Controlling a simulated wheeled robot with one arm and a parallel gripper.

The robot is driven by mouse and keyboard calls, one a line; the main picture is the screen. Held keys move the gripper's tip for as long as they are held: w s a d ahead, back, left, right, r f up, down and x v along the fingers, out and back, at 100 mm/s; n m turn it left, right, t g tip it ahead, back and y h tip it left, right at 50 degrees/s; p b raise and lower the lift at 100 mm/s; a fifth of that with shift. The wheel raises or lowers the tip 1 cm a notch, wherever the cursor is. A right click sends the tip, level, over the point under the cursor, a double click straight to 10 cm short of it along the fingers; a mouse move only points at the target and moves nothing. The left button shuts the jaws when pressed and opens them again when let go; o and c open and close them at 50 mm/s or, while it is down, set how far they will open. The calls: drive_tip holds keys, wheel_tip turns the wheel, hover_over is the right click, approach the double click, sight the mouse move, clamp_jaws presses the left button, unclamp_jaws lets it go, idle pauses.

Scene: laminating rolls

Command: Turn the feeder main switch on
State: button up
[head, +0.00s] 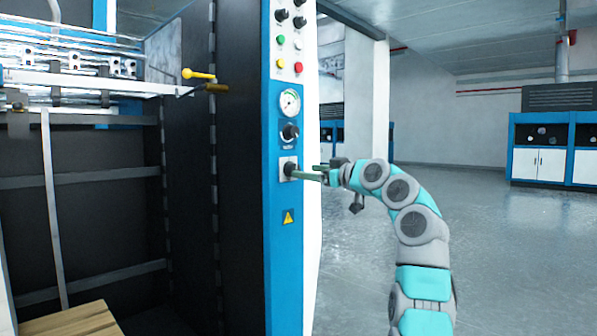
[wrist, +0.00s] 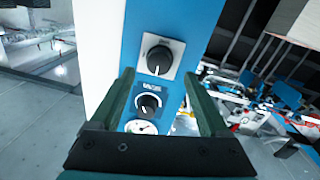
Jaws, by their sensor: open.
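The switch on the blue control panel (head: 284,245) is a black rotary knob on a pale square plate, which I take for the feeder main switch (wrist: 158,58). In the head view its plate (head: 284,161) sits below the gauge and another knob, above a yellow warning sign. In the wrist view a white mark on the knob points down in the picture. My gripper (head: 301,174) is level with the switch, its fingertips close to the plate. In the wrist view my gripper (wrist: 159,76) is open, with the knob between and just beyond its fingertips. Contact cannot be told.
A second black knob (head: 290,132), a round gauge (head: 290,102) and a red button (head: 298,67) are higher on the panel. A yellow-ended lever (head: 198,74) sticks out at left. The floor (head: 500,240) on the right is clear; blue-white cabinets (head: 540,162) stand far back.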

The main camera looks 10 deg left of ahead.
sight(296, 168)
drive_tip(key=p+x, duration=0.1)
drive_tip(key=x, duration=0.3)
drive_tip(key=shift+w+r, duration=0.1)
drive_tip(key=shift+r, duration=0.05)
drive_tip(key=shift+w+a+f+p, duration=0.2)
drive_tip(key=shift+w+a+p, duration=0.2)
drive_tip(key=shift+a, duration=0.05)
clamp_jaws()
idle(0.4)
